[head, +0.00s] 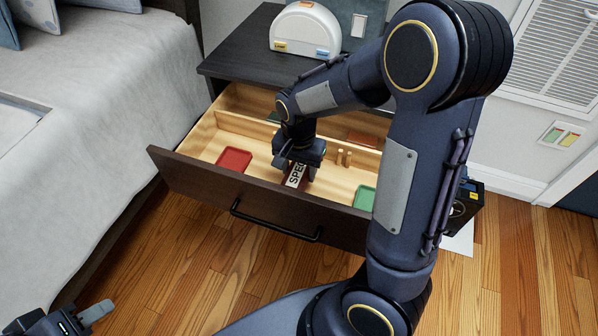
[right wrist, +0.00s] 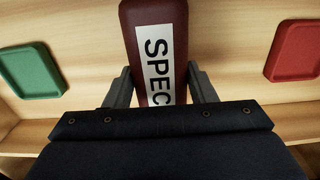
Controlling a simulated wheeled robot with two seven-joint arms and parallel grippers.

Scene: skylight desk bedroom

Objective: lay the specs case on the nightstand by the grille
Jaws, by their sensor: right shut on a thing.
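The specs case is dark red with a white label reading "SPEC" (right wrist: 158,60); in the head view the case (head: 297,176) is in the open nightstand drawer, mostly hidden by my right gripper. My right gripper (head: 300,165) reaches down into the drawer, its fingers shut on the case's two long sides, as the right wrist view (right wrist: 160,90) also shows. The nightstand (head: 235,57) has a dark top behind the drawer. The white grille (head: 560,50) is on the wall at the right. My left gripper (head: 90,318) shows only partly at the bottom left corner; its opening is unclear.
The pulled-out drawer (head: 190,160) holds a red tray (head: 235,160), a green tray (head: 364,198) and small wooden pegs (head: 344,157). A rounded white object (head: 305,28) stands on the nightstand top. The bed (head: 110,90) borders the left; a dark box (head: 468,200) stands at right.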

